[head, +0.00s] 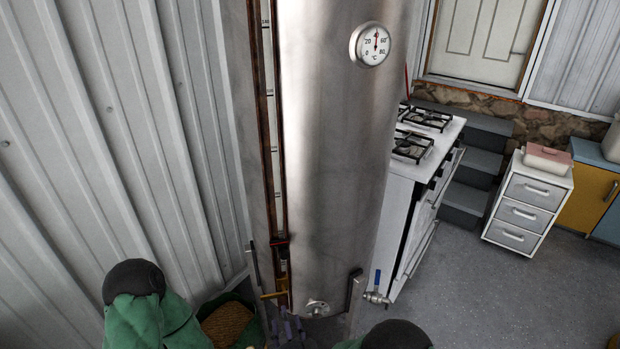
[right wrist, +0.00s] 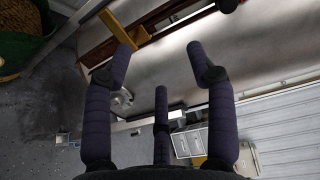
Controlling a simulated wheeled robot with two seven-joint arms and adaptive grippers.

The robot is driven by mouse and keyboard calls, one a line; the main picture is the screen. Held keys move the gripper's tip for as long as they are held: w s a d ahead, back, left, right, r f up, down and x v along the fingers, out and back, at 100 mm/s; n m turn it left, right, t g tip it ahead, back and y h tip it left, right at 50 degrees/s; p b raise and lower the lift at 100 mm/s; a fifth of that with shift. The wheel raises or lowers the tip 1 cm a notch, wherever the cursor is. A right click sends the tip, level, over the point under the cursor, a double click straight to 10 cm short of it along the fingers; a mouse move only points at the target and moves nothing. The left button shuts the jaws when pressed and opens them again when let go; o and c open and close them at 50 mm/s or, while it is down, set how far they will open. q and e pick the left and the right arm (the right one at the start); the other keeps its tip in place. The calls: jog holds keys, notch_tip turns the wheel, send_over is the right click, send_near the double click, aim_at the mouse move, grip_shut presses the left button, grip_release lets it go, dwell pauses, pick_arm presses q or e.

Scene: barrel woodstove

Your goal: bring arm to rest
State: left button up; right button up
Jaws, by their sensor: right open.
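My right gripper (head: 287,330) shows at the bottom of the head view as dark purple fingers, low in front of the steel tank (head: 335,150). In the right wrist view the same gripper (right wrist: 165,75) has its fingers spread apart, with nothing held between them. A yellow handle (head: 274,295) on the tank's gauge pipe is just above the fingers in the head view. In the right wrist view the yellow handle (right wrist: 124,30) is beside the left fingertip; whether they touch I cannot tell. My left gripper is not in view; only part of my left arm shows at lower left.
A blue-handled tap (head: 376,290) sticks out low on the tank's right. A basket (head: 228,324) stands at its lower left. A white stove (head: 420,190), dark steps (head: 470,170) and a drawer cabinet (head: 530,208) are to the right. Grey floor (head: 480,300) is clear at lower right.

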jog(key=s+d+f+n+g+h, duration=0.1)
jog(key=d+f+n+g, duration=0.3)
jog(key=f, duration=0.3)
jog(key=s+d+f+n+g, duration=0.1)
jog(key=d+f+n+g, duration=0.1)
jog(key=d+f+g, duration=0.4)
jog(key=s+d+f+n+g, duration=0.3)
jog(key=s, duration=0.5)
jog(key=s+d+f+n+g+p, duration=0.1)
jog(key=s+d+f+n+g, duration=0.2)
jog(key=s, duration=0.6)
jog(key=shift+y+p, duration=0.3)
jog(key=shift+y, duration=0.1)
jog(key=shift+w, duration=0.1)
dwell(0.6)
